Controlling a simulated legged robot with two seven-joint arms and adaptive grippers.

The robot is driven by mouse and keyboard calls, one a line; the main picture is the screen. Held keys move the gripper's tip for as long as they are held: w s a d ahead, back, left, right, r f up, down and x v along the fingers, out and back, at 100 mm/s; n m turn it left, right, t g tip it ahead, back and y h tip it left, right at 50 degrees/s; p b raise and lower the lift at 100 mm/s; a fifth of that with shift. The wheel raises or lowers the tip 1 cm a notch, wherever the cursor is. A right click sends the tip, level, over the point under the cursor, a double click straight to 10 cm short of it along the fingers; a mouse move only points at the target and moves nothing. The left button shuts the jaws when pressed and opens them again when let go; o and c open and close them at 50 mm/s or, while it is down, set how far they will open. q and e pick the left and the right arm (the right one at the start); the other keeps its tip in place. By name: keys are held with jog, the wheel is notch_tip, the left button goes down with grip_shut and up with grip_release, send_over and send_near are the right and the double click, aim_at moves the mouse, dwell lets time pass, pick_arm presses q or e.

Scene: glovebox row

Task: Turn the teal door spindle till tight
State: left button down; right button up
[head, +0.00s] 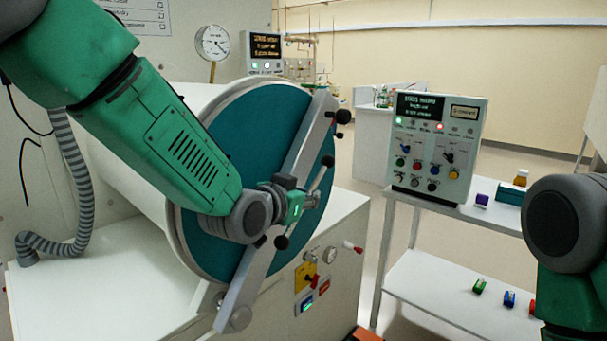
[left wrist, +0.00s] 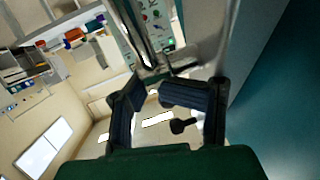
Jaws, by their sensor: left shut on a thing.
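The teal round door (head: 270,125) closes the end of a white cylinder in the head view, and a grey metal bar (head: 298,140) crosses it at a slant. The door spindle (head: 319,178) sits at the middle of the bar, with thin spokes ending in black knobs. My left gripper (head: 299,204) is at the spindle, shut on it; my wrist hides much of the hub. In the left wrist view, a metal spoke (left wrist: 143,35) and a black knob (left wrist: 182,126) show by the fingers (left wrist: 168,105). My right gripper is out of view.
A control panel box (head: 435,148) stands on a white shelf cart (head: 440,283) at the right, with small coloured items. A gauge (head: 213,42) stands behind the door. A ribbed hose (head: 70,165) hangs at the left. Switches sit on the cabinet front below the door.

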pick_arm(q)
jog(key=g+p, duration=0.1)
jog(key=p, duration=0.1)
jog(key=y+p, duration=0.1)
jog(key=p, duration=0.1)
jog(key=shift+w+d+f+g, duration=0.2)
jog(key=shift+w+d+g, duration=0.1)
jog(key=shift+d+g, duration=0.1)
jog(key=shift+w+d+f+g+y+p, duration=0.2)
jog(key=shift+d+g+y+p, duration=0.1)
jog(key=shift+y+p, duration=0.15)
jog(key=shift+a+f, duration=0.1)
jog(key=shift+a, duration=0.25)
jog(key=shift+s+a, duration=0.2)
